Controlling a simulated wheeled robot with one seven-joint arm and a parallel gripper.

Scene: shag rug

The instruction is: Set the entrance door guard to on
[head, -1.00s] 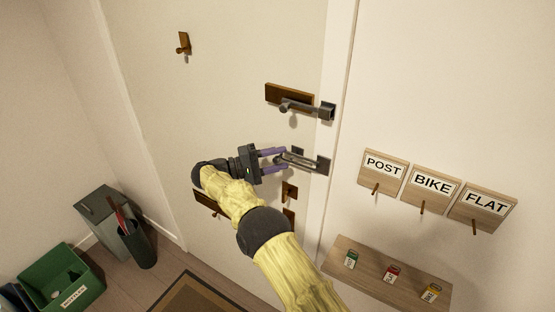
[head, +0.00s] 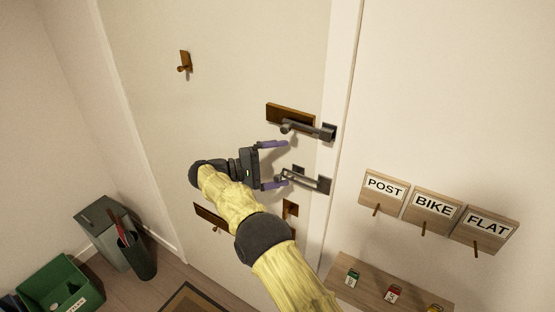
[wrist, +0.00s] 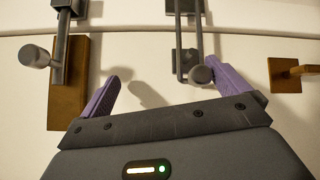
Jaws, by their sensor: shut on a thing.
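The door guard (head: 304,181) is a grey metal loop hinged at a plate on the door frame. It lies across the gap onto the door, and a round knob shows at its door end. In the wrist view the guard loop (wrist: 179,40) passes over a dark plate on the door; I cannot tell whether the knob sits inside the loop. My gripper (head: 273,164) has its purple fingers spread wide, with nothing visible between them. In the wrist view, the right finger of my gripper (wrist: 168,88) is close beside the knob; contact is unclear.
A bolt on a wooden plate (head: 289,115) sits just above the guard; its round handle is near my upper finger. A small wooden knob plate (head: 290,207) is below. POST, BIKE and FLAT hooks (head: 433,207) and a shelf with tags (head: 380,285) are on the right wall.

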